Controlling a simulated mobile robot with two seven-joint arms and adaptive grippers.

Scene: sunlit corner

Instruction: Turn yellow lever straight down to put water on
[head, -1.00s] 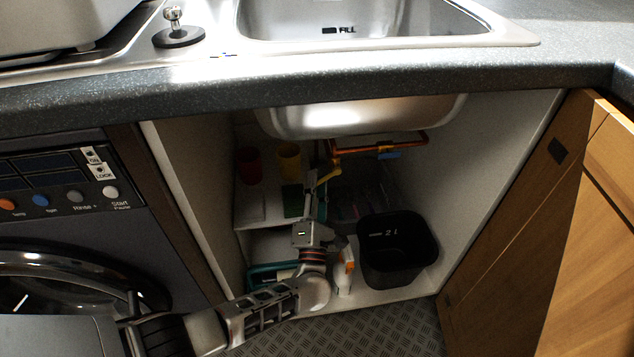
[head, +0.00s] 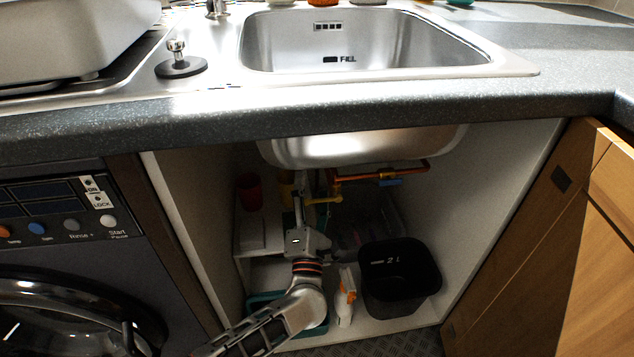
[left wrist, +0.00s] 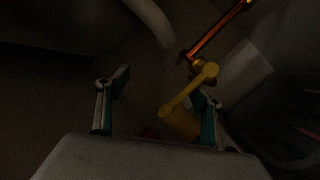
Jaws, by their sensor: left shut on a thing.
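The yellow lever (head: 325,199) is at the left end of the copper pipe under the sink, angled down to the left. In the left wrist view the lever (left wrist: 190,88) runs from a round knob at upper right down to the left. My left gripper (head: 303,190) reaches into the cabinet from below and is shut on the lever. In the left wrist view its fingers (left wrist: 160,105) stand well apart, with the lever beside the right finger. The dim light hides the exact contact. My right gripper is not in view.
The copper pipe (head: 405,172) runs below the sink bowl (head: 350,147). A red cup (head: 249,191) and a partly hidden yellow cup (head: 286,192) stand on the shelf. The cabinet walls bound both sides.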

